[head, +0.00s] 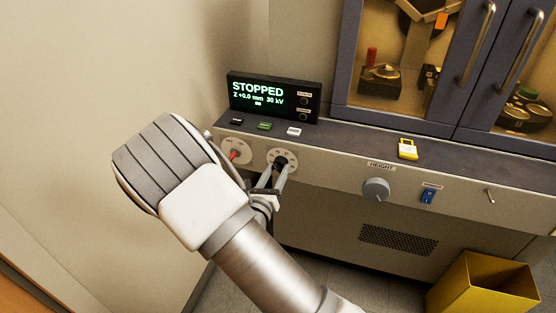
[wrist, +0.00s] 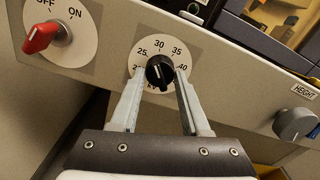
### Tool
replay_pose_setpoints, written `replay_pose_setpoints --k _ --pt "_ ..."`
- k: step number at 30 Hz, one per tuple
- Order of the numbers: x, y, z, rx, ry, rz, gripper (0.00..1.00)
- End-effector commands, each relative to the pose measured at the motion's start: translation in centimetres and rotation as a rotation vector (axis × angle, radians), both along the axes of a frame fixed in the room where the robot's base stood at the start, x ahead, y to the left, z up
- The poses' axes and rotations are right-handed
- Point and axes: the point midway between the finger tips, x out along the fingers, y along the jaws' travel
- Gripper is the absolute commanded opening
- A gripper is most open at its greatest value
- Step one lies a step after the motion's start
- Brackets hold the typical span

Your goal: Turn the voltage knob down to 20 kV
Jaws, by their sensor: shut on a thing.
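The voltage knob (wrist: 160,72) is black and sits on a white round dial (wrist: 144,53) with numbers including 25, 30, 35 and 40. In the head view the knob (head: 280,162) is on the front panel, partly hidden by my fingers. My gripper (head: 278,171) reaches it from the front. In the wrist view its two fingers (wrist: 158,78) are shut on the knob, one on each side. The fingers hide the lower part of the dial. The display (head: 275,97) reads STOPPED, Z +0.0 mm, 30 kV.
A red ON/OFF knob (wrist: 43,37) is close on the left. A grey HEIGHT knob (head: 376,189) and a blue switch (head: 428,196) are to the right. A yellow bin (head: 480,286) stands at the lower right.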

Motion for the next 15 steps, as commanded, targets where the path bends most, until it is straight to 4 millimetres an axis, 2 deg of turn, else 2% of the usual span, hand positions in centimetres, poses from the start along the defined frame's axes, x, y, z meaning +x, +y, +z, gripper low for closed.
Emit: replay_pose_setpoints --k 1,9,15 --pt "0.00 0.03 0.74 -0.054 0.020 0.001 0.00" --pt "0.00 0.04 0.65 -0.375 0.136 0.002 0.00" --pt "0.04 0.04 0.19 -0.496 0.178 0.000 0.00"
